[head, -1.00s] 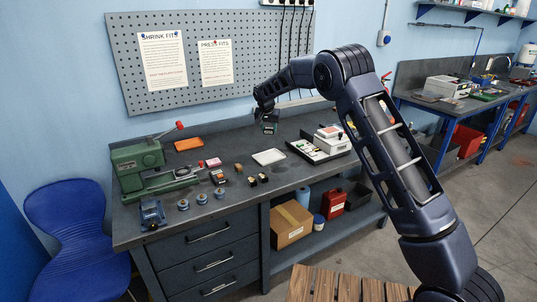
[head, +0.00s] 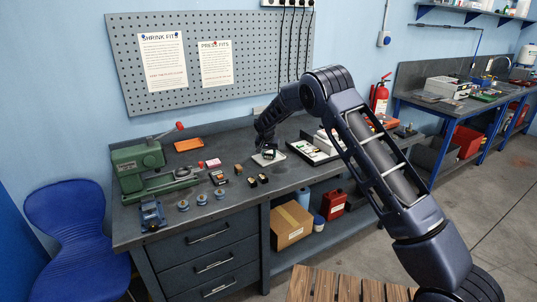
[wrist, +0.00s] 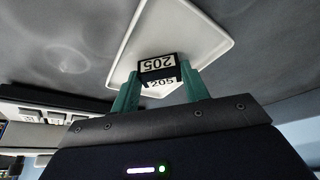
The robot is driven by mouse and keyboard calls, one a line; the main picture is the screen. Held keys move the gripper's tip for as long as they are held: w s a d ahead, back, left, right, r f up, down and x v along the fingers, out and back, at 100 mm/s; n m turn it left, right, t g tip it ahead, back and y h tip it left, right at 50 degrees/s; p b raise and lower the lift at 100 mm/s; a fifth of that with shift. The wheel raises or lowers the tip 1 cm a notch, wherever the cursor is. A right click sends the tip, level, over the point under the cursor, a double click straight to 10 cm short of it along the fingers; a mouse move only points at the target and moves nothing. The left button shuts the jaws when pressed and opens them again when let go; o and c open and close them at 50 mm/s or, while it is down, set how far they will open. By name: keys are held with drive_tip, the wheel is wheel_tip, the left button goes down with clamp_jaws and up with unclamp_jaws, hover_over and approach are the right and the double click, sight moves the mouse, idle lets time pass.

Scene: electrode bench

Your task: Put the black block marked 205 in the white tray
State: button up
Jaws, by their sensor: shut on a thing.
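The black block marked 205 (wrist: 159,68) is held between the green fingers of my gripper (wrist: 160,85) in the wrist view. Its white label with the black number 205 faces the camera. The white tray (wrist: 205,28) lies right behind the block in that view. In the head view my gripper (head: 268,153) is over the white tray (head: 263,161), with the block between its fingers. I cannot tell whether the block touches the tray floor. My gripper and arm hide part of the tray in the head view.
A black tray with small items (head: 313,152) stands close to the right of the white tray. Small blocks (head: 257,179) lie in front of it. A green machine (head: 140,165), an orange tray (head: 189,145) and several round parts (head: 201,199) are to the left.

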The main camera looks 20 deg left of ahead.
idle(0.3)
drive_tip(key=o, duration=1.2)
drive_tip(key=shift+f, duration=0.1)
drive_tip(key=v, duration=1.2)
